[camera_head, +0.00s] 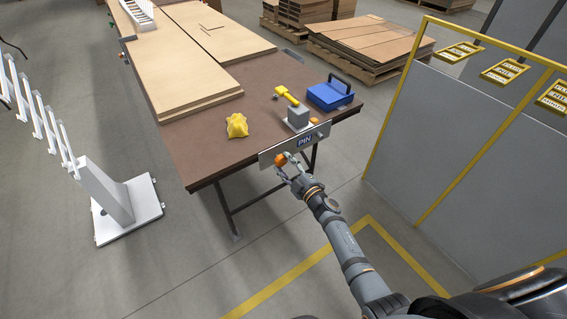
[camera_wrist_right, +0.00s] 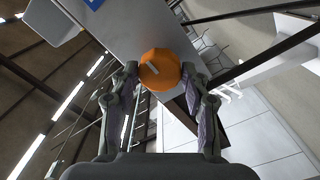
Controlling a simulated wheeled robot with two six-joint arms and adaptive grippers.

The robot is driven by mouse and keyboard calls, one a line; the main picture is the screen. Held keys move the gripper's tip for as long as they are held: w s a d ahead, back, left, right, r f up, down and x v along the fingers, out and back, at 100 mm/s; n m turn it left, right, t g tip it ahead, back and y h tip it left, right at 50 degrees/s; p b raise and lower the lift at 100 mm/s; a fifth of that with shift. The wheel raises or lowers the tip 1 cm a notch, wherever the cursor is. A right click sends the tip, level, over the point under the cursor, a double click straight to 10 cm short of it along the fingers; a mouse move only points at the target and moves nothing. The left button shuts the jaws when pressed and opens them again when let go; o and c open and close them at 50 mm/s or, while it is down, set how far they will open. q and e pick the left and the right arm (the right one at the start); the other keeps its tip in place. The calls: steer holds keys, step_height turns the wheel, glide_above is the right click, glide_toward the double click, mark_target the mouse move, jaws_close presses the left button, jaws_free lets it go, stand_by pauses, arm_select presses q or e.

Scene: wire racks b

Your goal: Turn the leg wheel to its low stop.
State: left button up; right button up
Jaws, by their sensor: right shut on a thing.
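The leg wheel is an orange knob (camera_head: 281,159) on the lower left of a grey plate (camera_head: 270,157) at the table's front edge. It also shows in the right wrist view (camera_wrist_right: 165,62), with a pale pointer line running towards the upper left. My right gripper (camera_head: 288,169) is at the knob, shut on it, with one finger on either side in the wrist view (camera_wrist_right: 160,78). The fingers partly hide the knob in the head view. The stop marks are too small to make out. My left gripper is not in view.
A blue PIN label (camera_head: 304,141) is on the plate. A grey block (camera_head: 298,118), a yellow-handled thing (camera_head: 288,95), a blue box (camera_head: 330,96) and a yellow lump (camera_head: 237,126) are on the brown table (camera_head: 200,160). A yellow-framed partition (camera_head: 440,150) stands to the right.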

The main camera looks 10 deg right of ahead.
steer(key=shift+c, duration=1)
steer(key=shift+r+m+p, duration=0.15)
steer(key=shift+m+p, duration=0.15)
steer(key=shift+p, duration=0.15)
steer(key=shift+m+p, duration=0.9)
steer(key=shift+m, duration=0.3)
steer(key=shift+m+p, duration=0.3)
steer(key=shift+m, duration=0.3)
steer(key=shift+f, duration=0.2)
steer(key=shift+r+m+p, duration=0.2)
steer(key=shift+m+p, duration=0.4)
steer(key=shift+m, duration=0.1)
steer(key=m+p, duration=0.1)
steer(key=m, duration=0.1)
steer(key=shift+m, duration=0.4)
steer(key=shift+f+m, duration=0.2)
steer(key=shift+m, duration=0.2)
